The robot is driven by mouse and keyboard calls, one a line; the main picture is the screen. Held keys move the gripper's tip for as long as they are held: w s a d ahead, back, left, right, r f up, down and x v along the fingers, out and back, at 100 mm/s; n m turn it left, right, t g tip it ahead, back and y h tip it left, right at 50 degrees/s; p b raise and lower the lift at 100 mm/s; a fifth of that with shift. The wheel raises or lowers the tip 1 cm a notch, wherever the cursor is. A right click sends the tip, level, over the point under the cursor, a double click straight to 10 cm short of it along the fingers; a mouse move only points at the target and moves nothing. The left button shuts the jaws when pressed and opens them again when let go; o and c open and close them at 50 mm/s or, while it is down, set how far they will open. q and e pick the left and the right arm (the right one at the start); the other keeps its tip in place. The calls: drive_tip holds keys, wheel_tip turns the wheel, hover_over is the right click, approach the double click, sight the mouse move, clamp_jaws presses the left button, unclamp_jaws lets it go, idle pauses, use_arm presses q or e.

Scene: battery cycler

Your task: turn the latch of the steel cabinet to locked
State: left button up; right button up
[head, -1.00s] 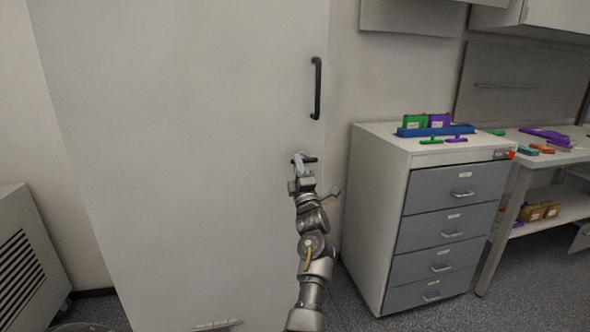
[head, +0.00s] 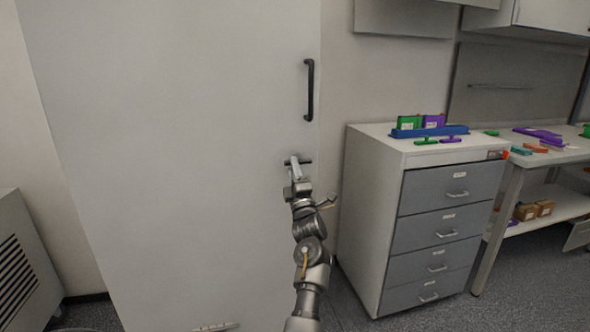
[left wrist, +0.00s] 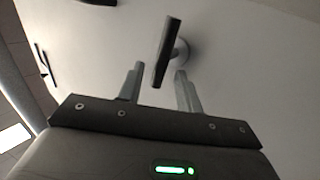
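The steel cabinet (head: 180,150) fills the left and middle of the head view with its tall pale door. Its latch (head: 307,161) is a short dark bar, lying about level near the door's right edge. In the left wrist view the latch (left wrist: 167,48) stands out from a round base, its lower end between my fingertips. My left gripper (head: 295,161) is at the latch; in the left wrist view the gripper (left wrist: 157,80) is open, with a visible gap between each finger and the bar. My right gripper is not in view.
A dark vertical door handle (head: 310,90) sits above the latch. A drawer unit (head: 367,190) stands right of the cabinet, carrying a blue tray (head: 430,131) with green and purple pieces. A workbench (head: 560,157) is farther right. A vented grey box (head: 20,245) stands at left.

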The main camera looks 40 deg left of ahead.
use_arm(q)
drive_tip(key=b+v, duration=0.1)
drive_tip(key=v, duration=0.8)
drive_tip(key=shift+d+f, duration=0.2)
drive_tip(key=shift+d, duration=0.2)
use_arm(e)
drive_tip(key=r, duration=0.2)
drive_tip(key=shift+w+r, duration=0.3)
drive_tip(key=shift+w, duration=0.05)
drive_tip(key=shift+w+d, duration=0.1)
